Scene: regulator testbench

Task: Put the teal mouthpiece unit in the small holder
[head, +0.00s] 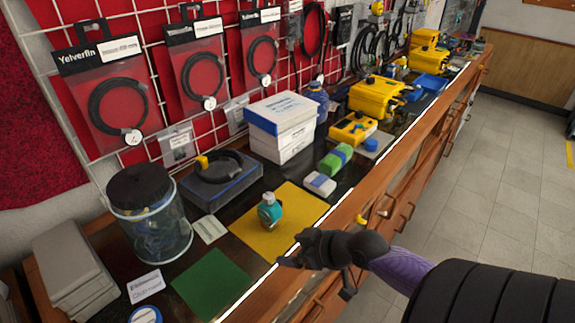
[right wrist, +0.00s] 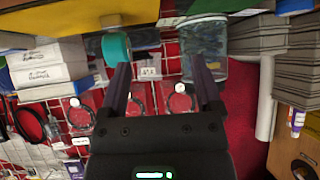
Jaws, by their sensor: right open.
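The teal mouthpiece unit (head: 270,211) stands on the yellow mat (head: 303,208) in the middle of the bench in the head view. It shows as a teal round piece (right wrist: 116,47) at the upper left in the right wrist view. My right gripper (head: 292,250) is at the bench's front edge, to the right of and nearer than the unit, apart from it. In the right wrist view its two fingers (right wrist: 160,68) are spread with nothing between them. I cannot tell for sure which thing is the small holder. My left gripper is not in view.
A clear jar with a black lid (head: 150,215) stands left of the mat. A dark tray with a coiled hose (head: 215,190) and stacked boxes (head: 280,128) stand behind it. A green mat (head: 212,287) lies in front.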

